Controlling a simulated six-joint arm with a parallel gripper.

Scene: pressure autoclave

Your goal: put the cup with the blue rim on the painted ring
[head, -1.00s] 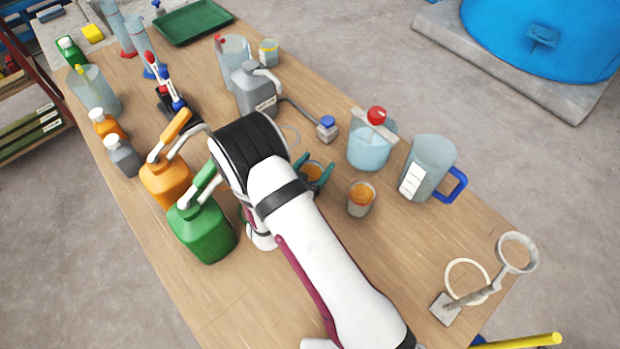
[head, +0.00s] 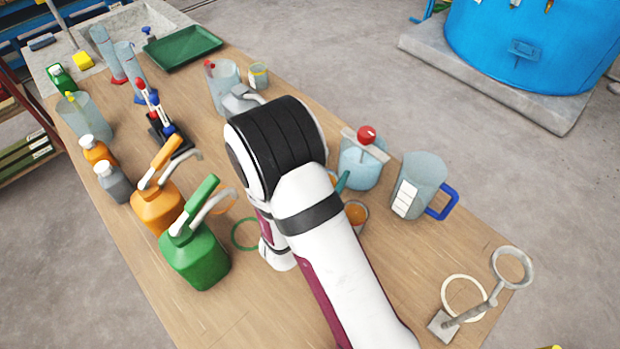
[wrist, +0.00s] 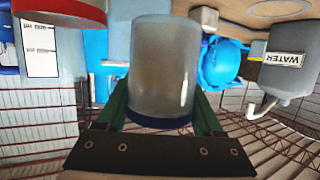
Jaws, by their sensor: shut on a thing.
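A translucent grey cup with a dark blue rim (wrist: 162,70) is held between the green fingers of my gripper (wrist: 162,108) in the wrist view. Its blue rim is at the lower end of that picture, nearest the gripper's palm. In the head view my arm hides nearly all of the cup; only a teal finger (head: 342,182) peeks out. Painted rings lie on the table: a green ring (head: 234,234), an orange ring (head: 233,203) and a cream ring (head: 445,297). A pale ring (wrist: 275,9) shows at the top of the wrist view.
A second cup (head: 357,214) stands partly hidden beside my arm. A beaker with a red knob (head: 361,165) and a blue-handled jug (head: 419,185) are to the right. A green can (head: 197,260) and an orange can (head: 155,207) are left. A ring stand (head: 467,311) is near the right edge.

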